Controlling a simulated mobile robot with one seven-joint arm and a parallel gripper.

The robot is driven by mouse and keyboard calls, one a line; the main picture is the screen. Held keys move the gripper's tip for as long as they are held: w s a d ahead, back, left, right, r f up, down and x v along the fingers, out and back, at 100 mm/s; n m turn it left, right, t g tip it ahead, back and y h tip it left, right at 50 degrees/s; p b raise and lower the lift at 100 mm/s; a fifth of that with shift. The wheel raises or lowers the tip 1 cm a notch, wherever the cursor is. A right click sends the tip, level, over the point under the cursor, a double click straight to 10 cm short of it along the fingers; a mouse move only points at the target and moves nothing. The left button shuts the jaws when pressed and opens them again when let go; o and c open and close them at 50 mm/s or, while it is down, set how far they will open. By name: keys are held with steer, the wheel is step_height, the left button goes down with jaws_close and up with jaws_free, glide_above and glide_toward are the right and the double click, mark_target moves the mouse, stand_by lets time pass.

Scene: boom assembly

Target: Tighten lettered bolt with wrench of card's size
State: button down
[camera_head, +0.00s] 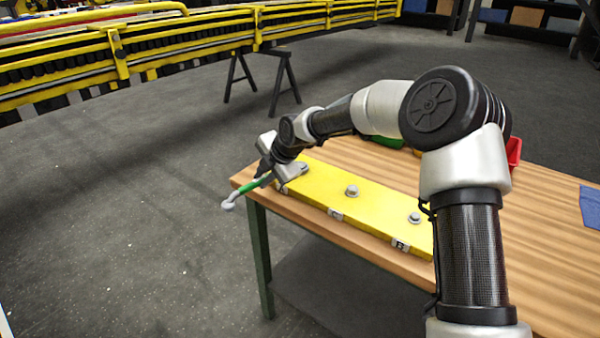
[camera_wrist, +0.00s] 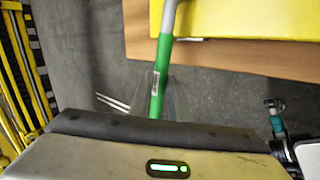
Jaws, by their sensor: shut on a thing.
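My gripper (camera_head: 266,174) is shut on a wrench with a green handle (camera_head: 251,187) at the table's left corner. The wrench's grey end (camera_head: 228,204) juts out past the table edge. In the wrist view its green handle (camera_wrist: 160,80) runs up to a grey shank, whose far end is cut off by the frame. A yellow beam (camera_head: 320,190) lies along the table edge with a left bolt (camera_head: 303,168), a middle bolt (camera_head: 352,190) and a right bolt (camera_head: 414,217). White letter labels on its side are too small to read surely. I cannot make out a size card.
The wooden table (camera_head: 550,235) has free room at right, beside a blue item (camera_head: 590,206). A red bin (camera_head: 514,151) and a green item (camera_head: 386,142) stand partly behind my arm. A yellow railing (camera_head: 150,50) and a dark trestle (camera_head: 270,80) stand farther back.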

steer(key=shift+w+r, duration=0.1)
steer(key=shift+r, duration=0.05)
steer(key=shift+w+a+m+b, duration=0.15)
steer(key=shift+a+m+b, duration=0.15)
steer(key=shift+b, duration=0.1)
steer(key=shift+w+a+r, duration=0.1)
steer(key=shift+w, duration=0.05)
steer(key=shift+w+a+m+t+b, duration=0.3)
steer(key=shift+a+m+b, duration=0.1)
steer(key=shift+m+b, duration=0.15)
stand_by(0.4)
steer(key=shift+s+d+r+n+p, duration=0.1)
steer(key=shift+s+d+n+p, duration=0.15)
steer(key=shift+p, duration=0.35)
steer(key=shift+s+d+n+p, duration=0.25)
steer(key=shift+d+n+p, duration=0.05)
steer(key=shift+n, duration=0.1)
